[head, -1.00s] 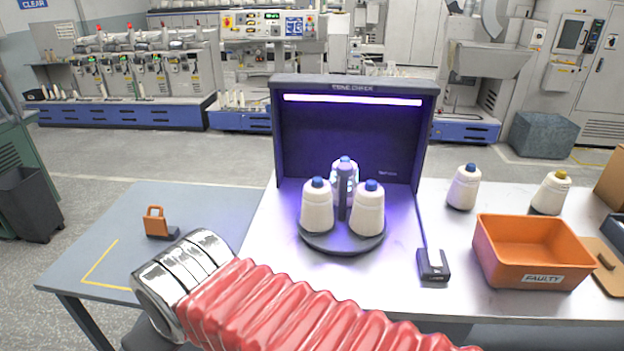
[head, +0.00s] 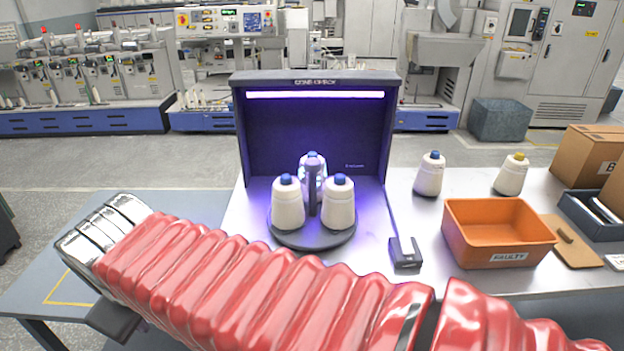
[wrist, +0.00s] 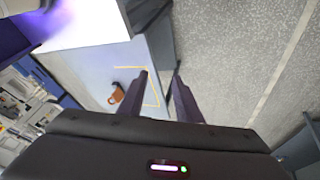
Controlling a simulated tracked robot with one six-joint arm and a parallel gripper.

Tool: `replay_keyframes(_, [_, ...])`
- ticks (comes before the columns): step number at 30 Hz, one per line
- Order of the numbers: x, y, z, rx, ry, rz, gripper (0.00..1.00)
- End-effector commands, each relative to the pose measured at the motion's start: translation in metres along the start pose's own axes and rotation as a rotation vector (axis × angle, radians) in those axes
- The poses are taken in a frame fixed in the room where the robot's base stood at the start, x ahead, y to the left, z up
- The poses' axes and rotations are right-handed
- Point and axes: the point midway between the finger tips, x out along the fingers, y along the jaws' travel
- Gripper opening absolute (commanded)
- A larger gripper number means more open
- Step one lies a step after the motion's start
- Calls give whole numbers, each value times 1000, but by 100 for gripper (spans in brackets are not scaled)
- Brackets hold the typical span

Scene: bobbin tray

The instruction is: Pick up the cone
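Three white cones with blue tops stand upright on a dark round turntable (head: 313,238) inside the lit booth: a front left cone (head: 288,205), a front right cone (head: 338,205) and a rear cone (head: 312,163) partly hidden by a grey post. Another blue-topped cone (head: 430,176) and a yellow-topped cone (head: 511,176) stand on the table to the right. In the wrist view my gripper (wrist: 160,76) is open with nothing between its fingers. It points down over the left table's edge and floor, away from all the cones.
An orange bin (head: 497,250) labelled FAULTY sits at the table's right, with boxes beyond it. A small black device (head: 405,252) lies in front of the booth (head: 316,82). An orange-handled item (wrist: 116,95) stands on the left table near a yellow-marked corner.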

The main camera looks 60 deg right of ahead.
Motion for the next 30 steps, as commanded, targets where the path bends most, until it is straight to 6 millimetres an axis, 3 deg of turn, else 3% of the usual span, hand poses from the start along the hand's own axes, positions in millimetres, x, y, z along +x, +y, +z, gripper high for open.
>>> replay_keyframes(15, [27, 176, -39, -466, -323, 264, 31])
replay_keyframes(22, [40, 259, -42, -669, -514, 318, 31])
replay_keyframes(30, [58, 357, -32, -897, -762, 325, 31])
